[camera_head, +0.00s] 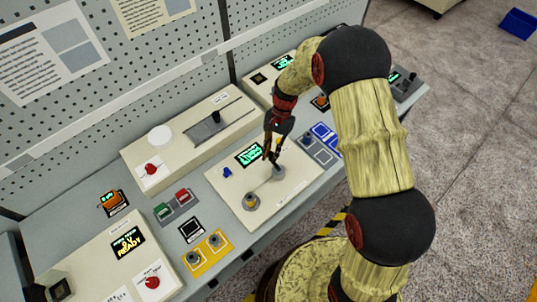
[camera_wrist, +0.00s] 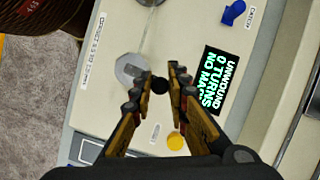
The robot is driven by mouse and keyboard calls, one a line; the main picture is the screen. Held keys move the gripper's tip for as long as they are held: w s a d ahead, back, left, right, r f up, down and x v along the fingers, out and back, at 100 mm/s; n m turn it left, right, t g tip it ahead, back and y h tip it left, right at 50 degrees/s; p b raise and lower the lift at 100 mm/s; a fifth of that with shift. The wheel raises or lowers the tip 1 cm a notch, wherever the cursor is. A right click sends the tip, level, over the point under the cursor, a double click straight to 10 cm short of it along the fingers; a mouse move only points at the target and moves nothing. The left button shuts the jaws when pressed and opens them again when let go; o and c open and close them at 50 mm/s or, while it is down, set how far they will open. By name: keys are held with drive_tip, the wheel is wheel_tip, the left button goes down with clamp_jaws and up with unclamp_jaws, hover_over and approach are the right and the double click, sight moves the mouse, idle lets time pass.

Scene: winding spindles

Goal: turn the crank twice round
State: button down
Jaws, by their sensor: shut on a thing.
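In the wrist view the grey disc (camera_wrist: 131,68) lies just left of the fingertips. My gripper (camera_head: 271,155) is over that end of the crank. In the wrist view my gripper (camera_wrist: 163,76) is shut on the crank's dark round knob (camera_wrist: 159,86), between its two fingers. The green display (camera_wrist: 211,88) reads "UNWOUND", "0 TURNS" and a cut-off third line.
A blue catch knob (camera_wrist: 232,13) and a yellow disc (camera_wrist: 175,141) are on the same panel. A panel with a slider (camera_head: 214,117) stands behind. Red and green buttons (camera_head: 175,203) are to the left, and a yellow plate with knobs (camera_head: 205,250) is in front.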

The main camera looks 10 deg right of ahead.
drive_tip(key=shift+w+d+m+t+y+p, duration=0.2)
drive_tip(key=shift+d+m+t+y, duration=0.25)
drive_tip(key=shift+m, duration=0.65)
drive_tip(key=shift+w+d+m+t+y+p, duration=0.1)
drive_tip(key=shift+d+m+t+y+p, duration=0.3)
drive_tip(key=shift+m, duration=0.7)
drive_tip(key=shift+d, duration=0.15)
drive_tip(key=c, duration=1.7)
unclamp_jaws()
drive_tip(key=shift+h, duration=0.25)
drive_tip(key=shift+c, duration=0.2)
drive_tip(key=v, duration=1.2)
drive_tip(key=shift+w, duration=0.1)
